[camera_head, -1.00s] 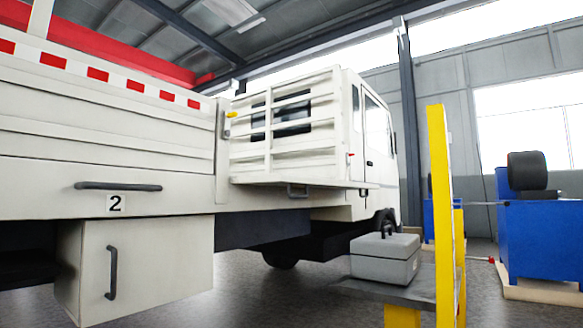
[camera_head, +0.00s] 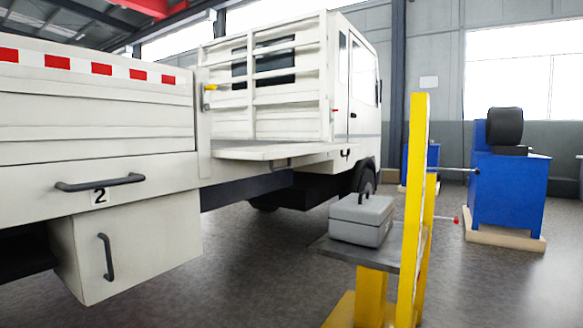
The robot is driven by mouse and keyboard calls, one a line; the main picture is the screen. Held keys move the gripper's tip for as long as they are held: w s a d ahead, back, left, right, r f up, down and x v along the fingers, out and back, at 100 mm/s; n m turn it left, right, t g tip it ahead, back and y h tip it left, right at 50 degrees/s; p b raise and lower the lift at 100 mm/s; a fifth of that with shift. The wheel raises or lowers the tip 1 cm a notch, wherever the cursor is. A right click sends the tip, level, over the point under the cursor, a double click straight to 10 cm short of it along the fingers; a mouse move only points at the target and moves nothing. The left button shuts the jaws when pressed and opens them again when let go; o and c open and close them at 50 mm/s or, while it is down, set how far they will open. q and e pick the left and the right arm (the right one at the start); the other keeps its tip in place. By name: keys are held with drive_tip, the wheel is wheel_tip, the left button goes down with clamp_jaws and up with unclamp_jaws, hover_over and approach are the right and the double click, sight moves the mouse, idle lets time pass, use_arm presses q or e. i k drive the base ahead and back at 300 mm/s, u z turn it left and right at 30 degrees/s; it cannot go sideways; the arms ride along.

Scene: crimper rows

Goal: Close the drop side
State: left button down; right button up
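The white truck's side fills the left and middle of the head view. Near the cab, a white drop side panel (camera_head: 270,151) stands out roughly level from the bed edge, below a slatted white rack (camera_head: 268,85). A yellow latch piece (camera_head: 210,87) is on the post left of this opening, and a small red piece (camera_head: 335,111) is at its right. Neither of my grippers is in view.
A yellow post (camera_head: 413,210) and a stand with a dark top (camera_head: 345,250) carrying a grey toolbox (camera_head: 361,218) stand in front of the truck. A white under-bed box (camera_head: 140,245) juts out at left. A blue machine (camera_head: 507,200) stands right.

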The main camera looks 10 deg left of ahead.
sight(271, 153)
drive_tip(key=z, duration=0.6)
drive_tip(key=i, duration=1.5)
drive_tip(key=u, duration=0.45)
